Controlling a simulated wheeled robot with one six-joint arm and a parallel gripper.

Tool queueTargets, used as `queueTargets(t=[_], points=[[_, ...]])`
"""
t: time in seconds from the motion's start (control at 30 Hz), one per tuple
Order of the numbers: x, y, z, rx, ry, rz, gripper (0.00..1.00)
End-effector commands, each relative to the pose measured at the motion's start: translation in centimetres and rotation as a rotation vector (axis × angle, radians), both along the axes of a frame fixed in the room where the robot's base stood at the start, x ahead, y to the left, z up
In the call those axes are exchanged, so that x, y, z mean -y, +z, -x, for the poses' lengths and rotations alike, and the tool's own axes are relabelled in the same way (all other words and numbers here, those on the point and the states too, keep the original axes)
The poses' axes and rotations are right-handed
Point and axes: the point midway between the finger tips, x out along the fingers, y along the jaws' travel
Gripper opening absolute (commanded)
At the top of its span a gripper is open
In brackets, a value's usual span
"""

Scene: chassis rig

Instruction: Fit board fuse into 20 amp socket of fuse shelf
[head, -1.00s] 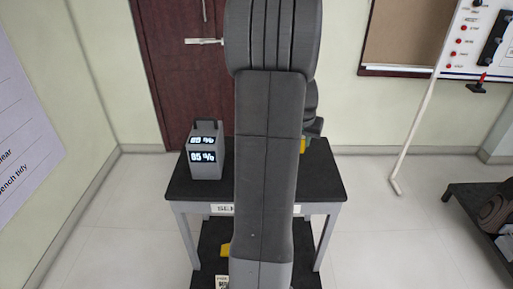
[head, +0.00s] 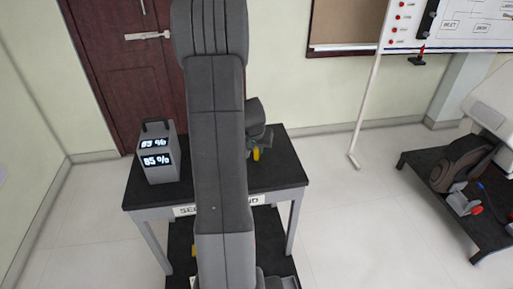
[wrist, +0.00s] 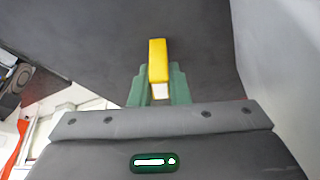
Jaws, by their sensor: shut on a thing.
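The board fuse (wrist: 158,60) is a yellow block with a pale lower part, held upright in the wrist view. My gripper (wrist: 159,86) has its two green fingers shut on the pale lower end, and the yellow part sticks out beyond the tips. In the head view the yellow fuse (head: 256,154) shows below my dark gripper (head: 258,138), over the right side of the black-topped stand. Whether it touches the top I cannot tell. I cannot make out the fuse shelf or its 20 amp socket in either view.
A grey box (head: 157,152) with two lit percent displays stands on the left of the stand (head: 282,172). A small yellow item (head: 194,250) shows on its lower shelf. My arm hides the middle. A low black bench (head: 487,216) holds equipment at right; floor between is clear.

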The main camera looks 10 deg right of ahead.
Motion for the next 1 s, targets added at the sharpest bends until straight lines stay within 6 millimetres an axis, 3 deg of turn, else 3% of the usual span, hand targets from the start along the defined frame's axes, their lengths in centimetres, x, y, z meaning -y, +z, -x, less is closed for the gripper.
queueTargets(t=[0.3, 0.33, 0.43, 0.77, 1.0], points=[[0.0, -0.4, 0.0, 0.000, -0.001, 0.000, 0.00], [0.0, -0.3, 0.0, 0.000, -0.001, 0.000, 0.18], [0.0, -0.2, 0.0, 0.000, -0.001, 0.000, 0.37], [0.0, -0.1, 0.0, 0.000, 0.000, 0.000, 0.37], [-0.3, 2.1, 0.7, 0.004, -0.001, 0.000, 0.37]])
